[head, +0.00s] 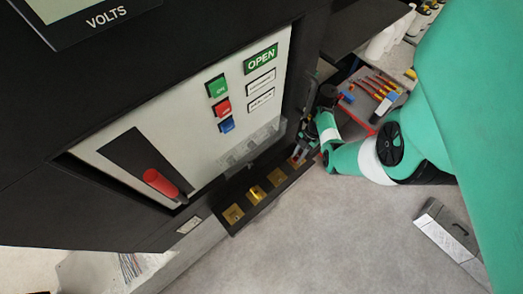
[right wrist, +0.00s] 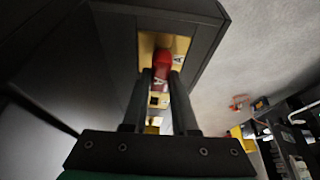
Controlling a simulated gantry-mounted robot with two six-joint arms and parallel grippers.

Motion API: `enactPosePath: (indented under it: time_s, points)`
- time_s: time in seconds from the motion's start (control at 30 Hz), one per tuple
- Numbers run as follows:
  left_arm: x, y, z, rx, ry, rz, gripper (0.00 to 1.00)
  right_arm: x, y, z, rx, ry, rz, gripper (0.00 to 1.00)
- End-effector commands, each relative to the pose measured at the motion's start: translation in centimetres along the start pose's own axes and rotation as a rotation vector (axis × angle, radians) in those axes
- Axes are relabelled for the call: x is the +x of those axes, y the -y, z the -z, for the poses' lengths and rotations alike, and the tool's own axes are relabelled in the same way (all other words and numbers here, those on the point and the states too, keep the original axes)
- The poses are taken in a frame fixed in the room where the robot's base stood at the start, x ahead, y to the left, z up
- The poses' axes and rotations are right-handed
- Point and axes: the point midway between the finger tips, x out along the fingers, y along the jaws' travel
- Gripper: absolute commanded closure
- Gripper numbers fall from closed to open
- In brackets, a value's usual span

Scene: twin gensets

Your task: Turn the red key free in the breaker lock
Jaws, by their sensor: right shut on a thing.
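The red key (right wrist: 162,62), marked with a letter A, stands in a brass lock plate (right wrist: 180,44) at the far end of a black lock strip in the right wrist view. My right gripper (right wrist: 162,80) is shut on the key, one dark finger on each side. In the head view my right gripper (head: 301,153) reaches the right end of the black lock strip (head: 239,227); the key is mostly hidden there. Other brass locks (head: 257,194) on the strip show uncovered. My left gripper is not in view.
The breaker panel (head: 180,118) above has a red lever (head: 161,183), a green OPEN sign (head: 261,59), and green, red and blue buttons. A cart with tools (head: 378,90) stands behind my right arm. A grey case (head: 447,232) lies on the otherwise clear floor.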

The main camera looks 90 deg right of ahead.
Motion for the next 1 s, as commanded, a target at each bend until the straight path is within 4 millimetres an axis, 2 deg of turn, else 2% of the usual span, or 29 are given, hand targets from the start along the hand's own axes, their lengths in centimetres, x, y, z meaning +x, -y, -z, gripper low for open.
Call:
enactPosePath:
  time_s: [0.27, 0.3, 0.47, 0.77, 1.0]
  points:
    - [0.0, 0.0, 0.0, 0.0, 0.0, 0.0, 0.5, 0.1, 0.0, 0.0, -0.004, 0.001, 0.0, 1.0]
    - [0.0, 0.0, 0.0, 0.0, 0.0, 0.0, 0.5, 0.1, 0.0, 0.0, -0.004, 0.002, 0.0, 0.66]
    - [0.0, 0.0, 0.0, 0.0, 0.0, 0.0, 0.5, 0.1, 0.0, 0.0, -0.003, 0.002, -0.001, 0.39]
    - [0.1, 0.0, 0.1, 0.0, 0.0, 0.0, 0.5, -0.1, 0.0, 0.1, -0.002, 0.002, -0.002, 0.39]
    - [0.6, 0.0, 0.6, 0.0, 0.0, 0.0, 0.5, -2.4, 0.0, 1.0, -0.003, 0.004, -0.003, 0.39]
